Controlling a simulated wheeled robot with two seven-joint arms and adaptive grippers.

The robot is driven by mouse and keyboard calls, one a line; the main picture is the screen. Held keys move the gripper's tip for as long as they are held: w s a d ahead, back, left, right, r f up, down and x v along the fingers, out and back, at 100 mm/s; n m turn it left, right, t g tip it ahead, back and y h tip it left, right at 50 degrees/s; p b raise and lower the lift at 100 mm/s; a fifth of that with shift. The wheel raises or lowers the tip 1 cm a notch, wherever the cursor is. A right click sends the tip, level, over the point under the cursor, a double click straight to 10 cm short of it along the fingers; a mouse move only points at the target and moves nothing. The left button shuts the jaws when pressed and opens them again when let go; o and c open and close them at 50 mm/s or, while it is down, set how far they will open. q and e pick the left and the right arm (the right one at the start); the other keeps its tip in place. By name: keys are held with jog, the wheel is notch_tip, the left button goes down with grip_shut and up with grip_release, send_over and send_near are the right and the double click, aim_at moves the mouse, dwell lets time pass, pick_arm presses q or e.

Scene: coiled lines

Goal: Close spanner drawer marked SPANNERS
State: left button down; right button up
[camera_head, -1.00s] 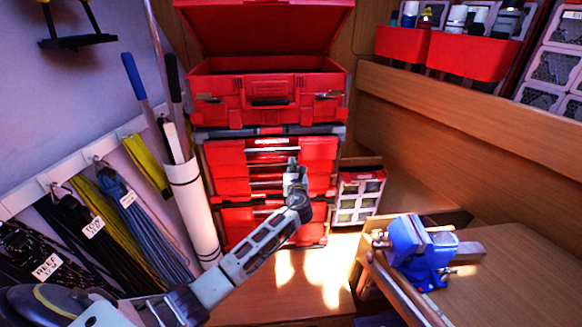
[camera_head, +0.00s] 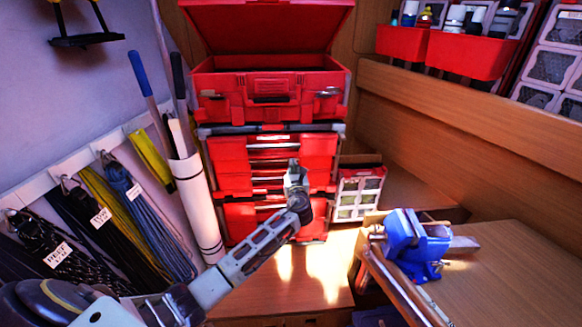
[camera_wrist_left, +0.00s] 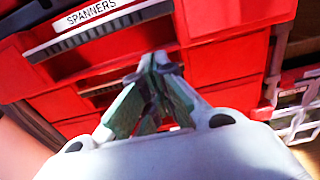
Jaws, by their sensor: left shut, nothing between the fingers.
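The drawer marked SPANNERS shows in the left wrist view as a red front (camera_wrist_left: 215,17) with a white label (camera_wrist_left: 92,11) above a dark and silver handle bar (camera_wrist_left: 100,30). In the head view the red drawer stack (camera_head: 226,150) stands under an open-lidded red box, its labels too small to read. I cannot tell how far the drawer stands out. My left gripper (camera_head: 295,166) is shut and empty in front of the stack. In the wrist view its fingertips (camera_wrist_left: 160,60) point at the drawer fronts, just below the handle bar; contact cannot be told. My right gripper is not in view.
A small organiser (camera_head: 358,192) stands right of the stack. A blue vise (camera_head: 418,240) sits on the bench at right. A white tube (camera_head: 197,205) with poles and hanging coiled lines (camera_head: 150,225) line the left.

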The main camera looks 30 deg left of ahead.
pick_arm(q)
jog(key=b+v, duration=0.1)
jog(key=v, duration=0.7)
jog(key=shift+s+d, duration=0.3)
jog(key=shift+r, duration=0.1)
jog(key=c, duration=2.2)
grip_release()
